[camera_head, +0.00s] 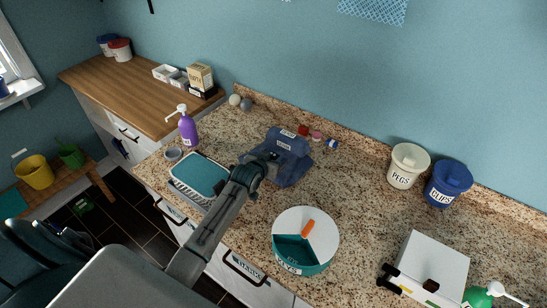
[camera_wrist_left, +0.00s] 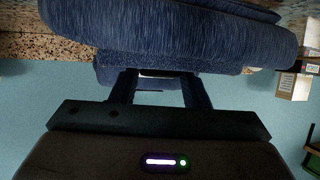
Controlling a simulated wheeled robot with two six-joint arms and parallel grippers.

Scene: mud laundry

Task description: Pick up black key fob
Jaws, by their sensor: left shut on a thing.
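My left gripper (camera_head: 268,160) reaches over the counter to a blue denim garment (camera_head: 290,164), which lies in a folded heap. In the left wrist view the two fingers (camera_wrist_left: 156,88) stand a little apart with their tips at the denim (camera_wrist_left: 175,38). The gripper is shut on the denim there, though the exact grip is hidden. I cannot make out a black key fob for certain. A small dark block (camera_head: 431,286) sits on a white box (camera_head: 440,255) at the lower right, and I cannot tell what it is.
A teal round container (camera_head: 303,259) with a white lid stands in front. A teal-topped basket (camera_head: 200,176) and a purple pump bottle (camera_head: 188,131) are at left. Pegs (camera_head: 408,165) and clips (camera_head: 447,184) tubs stand by the wall. The counter's middle right is clear.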

